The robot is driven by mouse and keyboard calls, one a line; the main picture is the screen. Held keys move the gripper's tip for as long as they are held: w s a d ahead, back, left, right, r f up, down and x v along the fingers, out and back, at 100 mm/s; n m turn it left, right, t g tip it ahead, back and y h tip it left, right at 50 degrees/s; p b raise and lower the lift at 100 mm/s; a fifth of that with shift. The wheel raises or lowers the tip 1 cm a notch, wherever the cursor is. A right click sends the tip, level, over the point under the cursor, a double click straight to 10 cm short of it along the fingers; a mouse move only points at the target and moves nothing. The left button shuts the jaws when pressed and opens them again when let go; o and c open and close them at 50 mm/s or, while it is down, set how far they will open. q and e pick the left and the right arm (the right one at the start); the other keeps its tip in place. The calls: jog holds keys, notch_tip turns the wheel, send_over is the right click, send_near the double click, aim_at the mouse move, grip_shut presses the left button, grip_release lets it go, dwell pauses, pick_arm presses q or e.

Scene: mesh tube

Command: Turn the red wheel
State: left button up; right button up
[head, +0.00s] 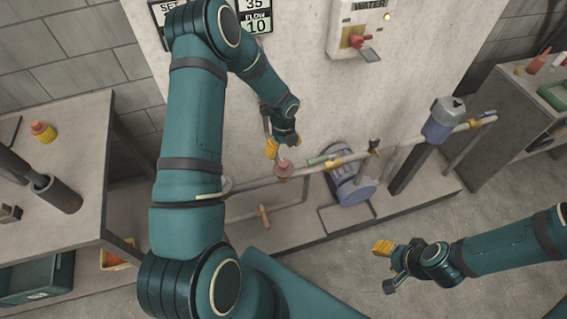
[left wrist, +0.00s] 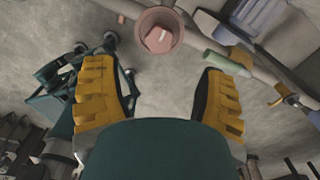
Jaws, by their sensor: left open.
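A dull red round piece (head: 284,168) sits on the pale pipe near the wall, and I take it for the red wheel. In the left wrist view it is a round, reddish, cup-like shape (left wrist: 158,35) with a paler block in its middle. My left gripper (head: 283,149) is close to it at the wall side, open and empty. In the left wrist view the yellow fingers (left wrist: 158,88) are wide apart, and the red piece lies beyond them, centred between them and not clasped. My right gripper (head: 386,262) is over the floor at the right, away from the pipe; its opening is unclear.
The pale pipe (head: 335,163) runs along the wall with a green section, a blue pump (head: 352,186) and a blue-grey canister (head: 442,120). A WATER box (head: 358,28) with a red handle hangs above. A table (head: 75,130) stands left.

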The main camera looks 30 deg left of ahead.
aim_at(283, 163)
pick_arm(q)
notch_tip(283, 163, down, 9)
jog(key=shift+f+b, duration=0.1)
jog(key=shift+b, duration=0.4)
jog(key=c, duration=1.2)
